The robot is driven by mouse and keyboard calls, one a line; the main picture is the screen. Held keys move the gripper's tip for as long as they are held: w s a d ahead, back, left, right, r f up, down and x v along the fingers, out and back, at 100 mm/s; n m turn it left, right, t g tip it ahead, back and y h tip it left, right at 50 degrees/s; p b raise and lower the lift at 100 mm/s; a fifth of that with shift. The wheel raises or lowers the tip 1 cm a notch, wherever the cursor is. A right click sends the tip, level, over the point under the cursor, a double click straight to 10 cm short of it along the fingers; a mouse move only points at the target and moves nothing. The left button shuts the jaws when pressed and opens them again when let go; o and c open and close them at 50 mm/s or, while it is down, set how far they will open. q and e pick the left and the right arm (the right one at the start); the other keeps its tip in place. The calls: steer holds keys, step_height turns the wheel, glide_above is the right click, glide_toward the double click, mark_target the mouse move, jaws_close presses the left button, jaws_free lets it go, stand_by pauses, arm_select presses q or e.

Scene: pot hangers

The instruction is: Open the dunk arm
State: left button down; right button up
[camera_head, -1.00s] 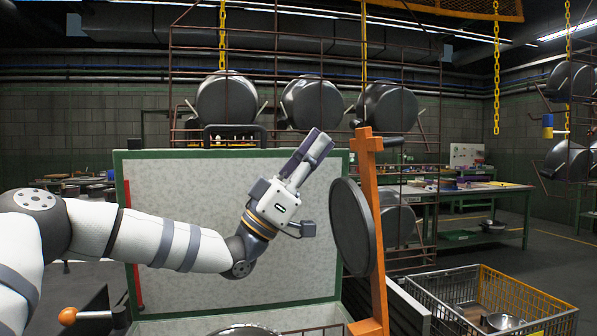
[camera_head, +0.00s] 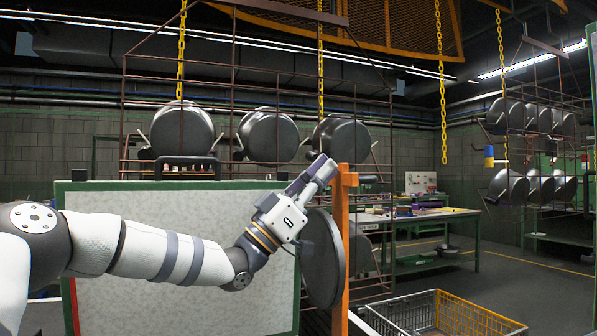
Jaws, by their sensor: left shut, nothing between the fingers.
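The orange upright arm (camera_head: 343,235) stands right of centre, with a dark round disc (camera_head: 323,262) on its left side. I take this orange arm to be the dunk arm. My left gripper (camera_head: 326,168) is shut and empty. Its fingertips point up and right and overlap the top of the orange arm in the picture. I cannot tell whether they touch it. My left wrist partly covers the upper left edge of the disc. My right gripper is not in view.
A pale panel with a green frame (camera_head: 180,300) stands behind my left arm. Dark pots (camera_head: 268,135) hang on a wire rack behind it. A wire basket with a yellow end (camera_head: 470,318) is at the lower right. Open floor (camera_head: 520,275) lies beyond it.

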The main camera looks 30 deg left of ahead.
mark_target(340, 172)
arm_select(q)
steer(key=shift+w+d+f+g+y, duration=0.15)
steer(key=shift+w+d+g+y, duration=0.15)
steer(key=shift+w+d, duration=0.8)
steer(key=shift+a, duration=0.1)
